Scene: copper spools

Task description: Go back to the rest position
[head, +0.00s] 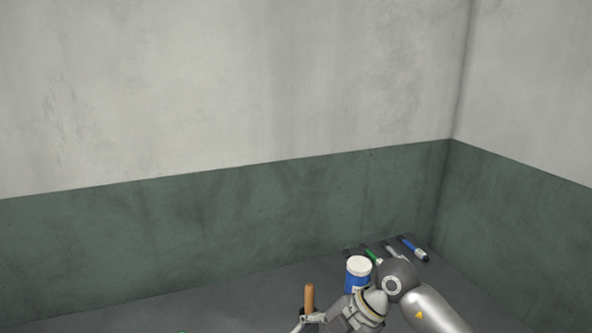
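My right gripper (308,322) is at the bottom edge of the head view, at the end of my silver and grey arm that comes in from the lower right. Its fingers are partly cut off by the picture edge. An upright brown, wood-coloured handle (309,297) rises right at the fingers. I cannot tell whether they grip it or are only beside it. My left gripper is not in view.
A blue container with a white lid (358,268) stands just behind my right wrist. Behind it lie a green-handled tool (371,254), a grey one (393,251) and a blue one (413,247). Green and white walls (200,235) close off the dark surface (230,300) behind and at the right.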

